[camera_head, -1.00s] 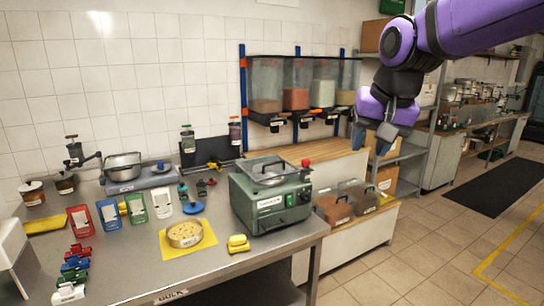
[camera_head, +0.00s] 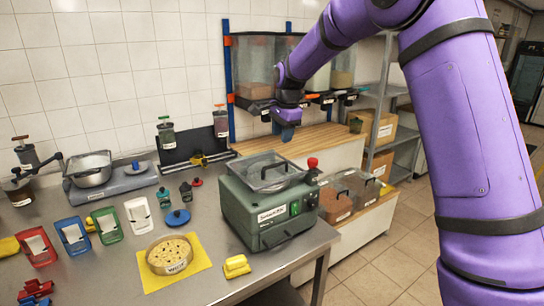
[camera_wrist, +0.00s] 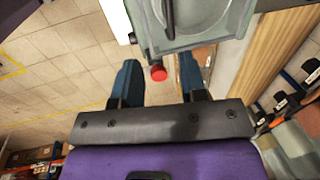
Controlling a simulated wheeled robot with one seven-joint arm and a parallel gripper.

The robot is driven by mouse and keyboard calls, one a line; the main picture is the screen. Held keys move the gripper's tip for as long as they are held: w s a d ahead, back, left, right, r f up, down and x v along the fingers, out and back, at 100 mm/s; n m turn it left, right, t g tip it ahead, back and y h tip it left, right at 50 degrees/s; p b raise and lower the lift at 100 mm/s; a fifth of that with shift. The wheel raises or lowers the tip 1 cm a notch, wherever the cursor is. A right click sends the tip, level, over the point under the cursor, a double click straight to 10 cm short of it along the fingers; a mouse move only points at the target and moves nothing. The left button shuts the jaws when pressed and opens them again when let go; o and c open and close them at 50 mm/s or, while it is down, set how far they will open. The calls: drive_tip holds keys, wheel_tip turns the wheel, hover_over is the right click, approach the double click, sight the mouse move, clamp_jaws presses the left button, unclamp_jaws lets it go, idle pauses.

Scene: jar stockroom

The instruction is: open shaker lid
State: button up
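The shaker is most likely the green-grey box machine (camera_head: 268,205) on the metal table, with a green button on its front. Its clear lid (camera_head: 268,172) with a dark handle lies shut on top. A red knob (camera_head: 312,163) stands at its right rear corner. My gripper (camera_head: 287,132) hangs behind and above the machine, apart from it. In the wrist view its two blue fingers (camera_wrist: 157,72) are spread and empty. The red knob (camera_wrist: 158,73) shows beyond them, and part of the lid (camera_wrist: 195,18) is at the top edge.
Hoppers (camera_head: 255,68) hang on the wall behind my gripper. Clear-lidded bins (camera_head: 337,200) stand right of the machine. A round sieve (camera_head: 170,254) on a yellow cloth and a yellow sponge (camera_head: 236,266) lie in front-left. A wooden counter (camera_head: 300,140) behind is mostly bare.

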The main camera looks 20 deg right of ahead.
sight(276, 165)
drive_tip(key=x, duration=0.4)
drive_tip(key=w+x, duration=0.1)
drive_tip(key=x, duration=0.7)
drive_tip(key=shift+w+r, duration=0.1)
drive_tip(key=shift+w, duration=0.15)
clamp_jaws()
